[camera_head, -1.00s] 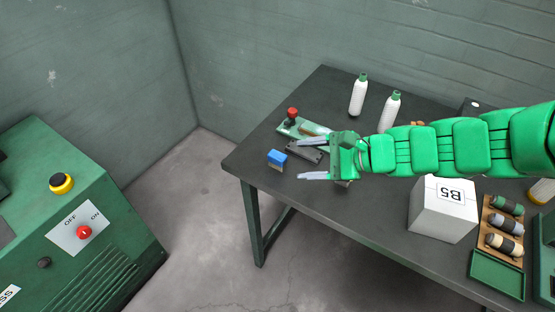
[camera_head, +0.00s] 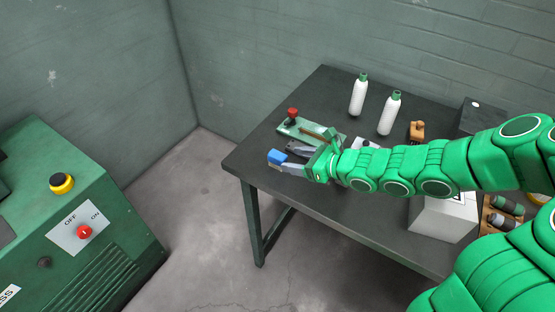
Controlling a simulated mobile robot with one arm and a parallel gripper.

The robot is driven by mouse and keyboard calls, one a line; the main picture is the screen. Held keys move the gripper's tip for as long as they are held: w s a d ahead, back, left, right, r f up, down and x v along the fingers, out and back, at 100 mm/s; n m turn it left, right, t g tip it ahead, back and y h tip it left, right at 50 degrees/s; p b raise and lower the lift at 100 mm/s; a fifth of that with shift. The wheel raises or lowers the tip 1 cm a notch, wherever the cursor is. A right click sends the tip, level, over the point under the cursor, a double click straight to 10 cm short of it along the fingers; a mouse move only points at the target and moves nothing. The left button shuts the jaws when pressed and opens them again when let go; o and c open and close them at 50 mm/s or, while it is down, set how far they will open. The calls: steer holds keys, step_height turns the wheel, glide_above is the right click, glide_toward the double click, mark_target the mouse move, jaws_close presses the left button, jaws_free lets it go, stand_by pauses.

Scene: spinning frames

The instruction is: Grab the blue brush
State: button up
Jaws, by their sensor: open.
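The small block-shaped blue brush (camera_head: 277,157) lies on the dark table (camera_head: 240,164) near its left edge. My green gripper (camera_head: 291,159) is low over the table, just right of the brush, with its fingers pointing left. The jaws are open. One pale finger reaches to the brush's lower right side, and the other is above and behind it. I cannot tell whether a finger touches the brush. Its right end is partly hidden by the finger.
Behind the gripper lies a green plate with a red knob (camera_head: 292,113). Two white bottles (camera_head: 358,95) (camera_head: 390,113) stand farther back, near an orange-brown item (camera_head: 416,131). A white box (camera_head: 440,222) is under my arm. A green machine (camera_head: 100,240) stands left, across bare floor.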

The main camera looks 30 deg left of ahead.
mark_target(286, 159)
steer(key=shift+x, duration=3.6)
steer(key=shift+f, duration=0.15)
steer(key=shift+c, duration=0.5)
steer(key=c, duration=0.9)
